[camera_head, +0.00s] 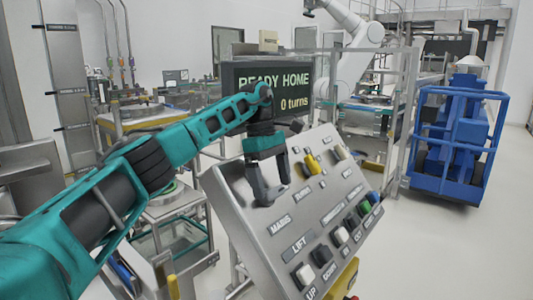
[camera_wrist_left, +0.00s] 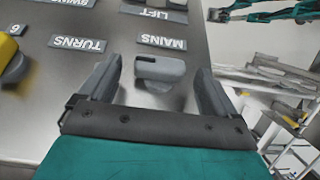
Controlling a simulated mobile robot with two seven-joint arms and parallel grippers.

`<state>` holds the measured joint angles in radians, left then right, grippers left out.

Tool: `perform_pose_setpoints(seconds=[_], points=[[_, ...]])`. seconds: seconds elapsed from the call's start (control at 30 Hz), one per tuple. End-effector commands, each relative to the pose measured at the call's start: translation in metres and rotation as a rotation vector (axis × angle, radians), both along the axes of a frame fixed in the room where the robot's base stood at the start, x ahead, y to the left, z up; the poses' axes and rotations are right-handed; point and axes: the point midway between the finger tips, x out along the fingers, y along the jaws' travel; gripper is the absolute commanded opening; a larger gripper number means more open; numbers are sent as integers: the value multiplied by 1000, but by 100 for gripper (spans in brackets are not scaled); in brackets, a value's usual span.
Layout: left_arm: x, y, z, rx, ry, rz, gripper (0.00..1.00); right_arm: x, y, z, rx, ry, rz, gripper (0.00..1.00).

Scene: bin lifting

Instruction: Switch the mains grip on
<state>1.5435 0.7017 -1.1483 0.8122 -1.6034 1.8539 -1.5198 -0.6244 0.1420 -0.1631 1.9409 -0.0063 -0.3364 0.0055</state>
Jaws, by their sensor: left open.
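The mains grip (camera_wrist_left: 160,72) is a grey knob on the sloped metal panel (camera_head: 240,215), beside the MAINS label (camera_wrist_left: 163,42). It sits between the spread fingers of my left gripper (camera_head: 268,185) in the left wrist view. The fingers stand on either side of it, with a gap showing on each side. In the head view my left gripper reaches down to the panel's upper left part and mostly hides the grip. I cannot tell whether the fingertips touch the panel.
A yellow knob (camera_head: 312,163) and a pale knob (camera_head: 340,152) sit farther along the panel. Several push buttons (camera_head: 340,236) line its lower edge. A screen (camera_head: 285,92) behind reads READY HOME, 0 turns. A blue lift (camera_head: 455,150) stands right, with clear floor near it.

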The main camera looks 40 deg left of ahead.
Motion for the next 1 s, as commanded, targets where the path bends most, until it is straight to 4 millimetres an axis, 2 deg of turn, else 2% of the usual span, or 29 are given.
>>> perform_pose_setpoints(seconds=[0.03, 0.2, 0.37, 0.63, 1.0], points=[[1, 3, 14, 0, -4, 3, 92, 0, 0, 1, 0, 0, 0, 0], [2, 12, 52, -1, -2, 3, 92, 0, 0, 1, -1, 0, 1, 0], [3, 19, 75, -1, -1, 2, 92, 0, 0, 1, -1, 0, 1, 0], [3, 24, 91, 1, 1, 0, 92, 0, 0, 1, -1, 0, 1, 0], [3, 25, 95, 1, 1, -1, 92, 0, -1, 1, -1, 1, 1, 0]])
